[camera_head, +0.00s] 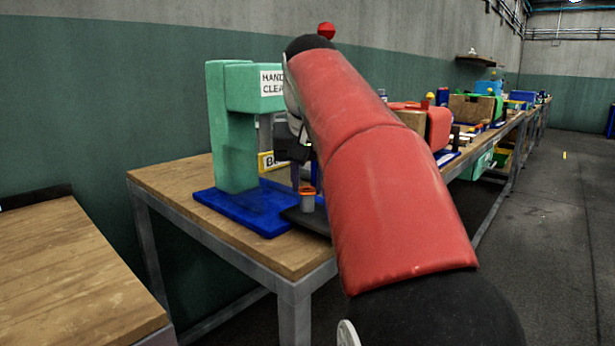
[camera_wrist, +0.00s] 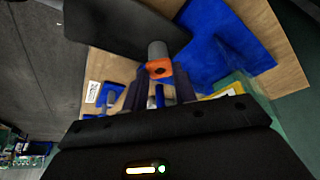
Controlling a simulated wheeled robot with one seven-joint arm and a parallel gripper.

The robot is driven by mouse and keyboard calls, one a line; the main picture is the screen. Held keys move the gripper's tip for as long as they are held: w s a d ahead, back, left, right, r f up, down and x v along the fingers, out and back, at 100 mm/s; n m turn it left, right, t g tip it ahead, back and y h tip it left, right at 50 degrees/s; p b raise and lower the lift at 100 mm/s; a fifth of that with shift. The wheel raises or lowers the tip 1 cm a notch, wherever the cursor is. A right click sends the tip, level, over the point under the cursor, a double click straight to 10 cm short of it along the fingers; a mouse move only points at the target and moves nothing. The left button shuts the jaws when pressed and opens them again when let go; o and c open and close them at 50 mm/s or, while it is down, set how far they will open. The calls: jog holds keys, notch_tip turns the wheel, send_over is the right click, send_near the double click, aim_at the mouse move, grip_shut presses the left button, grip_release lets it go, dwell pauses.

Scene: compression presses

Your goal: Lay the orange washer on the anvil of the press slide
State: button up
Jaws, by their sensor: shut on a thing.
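The orange washer (camera_head: 307,190) is between the tips of my gripper (camera_head: 304,184), which is shut on it. In the wrist view the washer (camera_wrist: 159,69) shows just beyond the fingertips (camera_wrist: 160,82). The anvil is a grey upright cylinder (camera_head: 307,203), also in the wrist view (camera_wrist: 157,49), standing on the dark press slide (camera_head: 304,219). The washer is at the anvil's top end; I cannot tell whether they touch. The green press (camera_head: 234,135) stands behind on a blue base (camera_head: 240,209). My arm hides the press's right side.
The wooden bench (camera_head: 170,177) carries the press near its front corner. A yellow-edged sign (camera_head: 265,161) is behind the gripper. Blue trays (camera_wrist: 113,96) show in the wrist view. More presses and boxes line the benches at right. A bare wooden table (camera_head: 70,265) is at left.

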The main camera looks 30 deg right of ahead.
dwell(0.3)
jog(key=o, duration=1)
